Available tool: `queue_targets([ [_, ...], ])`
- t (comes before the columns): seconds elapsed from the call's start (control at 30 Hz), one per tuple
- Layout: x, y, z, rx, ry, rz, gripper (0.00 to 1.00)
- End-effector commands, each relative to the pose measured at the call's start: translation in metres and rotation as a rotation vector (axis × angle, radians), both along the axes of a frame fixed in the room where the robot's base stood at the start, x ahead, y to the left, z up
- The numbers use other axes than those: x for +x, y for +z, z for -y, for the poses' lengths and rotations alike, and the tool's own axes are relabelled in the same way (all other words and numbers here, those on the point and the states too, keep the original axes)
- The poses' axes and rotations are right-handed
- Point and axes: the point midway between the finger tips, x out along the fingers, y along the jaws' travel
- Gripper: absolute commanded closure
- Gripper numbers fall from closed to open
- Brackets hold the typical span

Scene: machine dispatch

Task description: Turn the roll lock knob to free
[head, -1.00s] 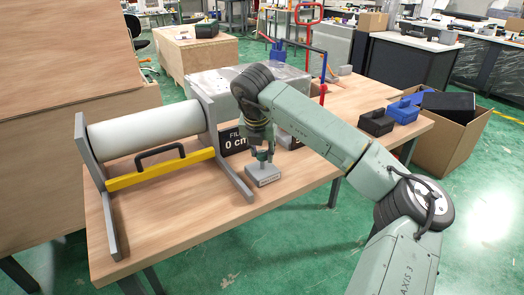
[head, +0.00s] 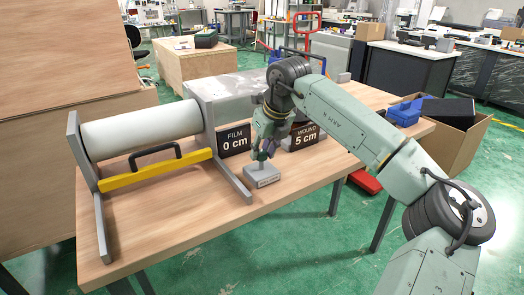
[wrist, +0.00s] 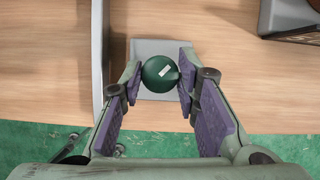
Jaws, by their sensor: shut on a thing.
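The roll lock knob (wrist: 160,72) is a dark green round knob with a white mark on top. It stands on a grey block (head: 262,177) on the table, and the block also shows in the wrist view (wrist: 150,48). My gripper (wrist: 154,84) is shut on the knob, with a purple-padded finger at each side of it. The white mark slants up to the right. The lettering on the block is too small to read.
Left of the block stands a grey frame (head: 235,180) with a white film roll (head: 142,131) and a yellow bar (head: 150,172) with a black handle. Behind are signs reading "FILM 0 cm" (head: 235,140) and "WOUND 5 cm" (head: 305,135). The table front (head: 190,225) is clear.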

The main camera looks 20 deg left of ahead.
Motion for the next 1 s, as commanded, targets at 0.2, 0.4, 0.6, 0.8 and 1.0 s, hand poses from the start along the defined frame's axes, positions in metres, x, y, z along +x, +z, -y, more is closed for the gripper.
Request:
queue_targets([
  [0.2,0.0017,0.0024,0.0009,0.000,0.202,-0.002,0.99],
  [0.4,0.0023,0.0030,0.0010,0.000,0.387,-0.001,0.99],
  [0.6,0.0033,0.0027,0.0008,0.000,0.544,-0.001,0.99],
  [0.8,0.0037,0.0019,0.0011,-0.001,0.658,0.000,0.99],
  [1.0,0.0040,0.0010,0.0011,-0.002,0.725,0.001,0.99],
])
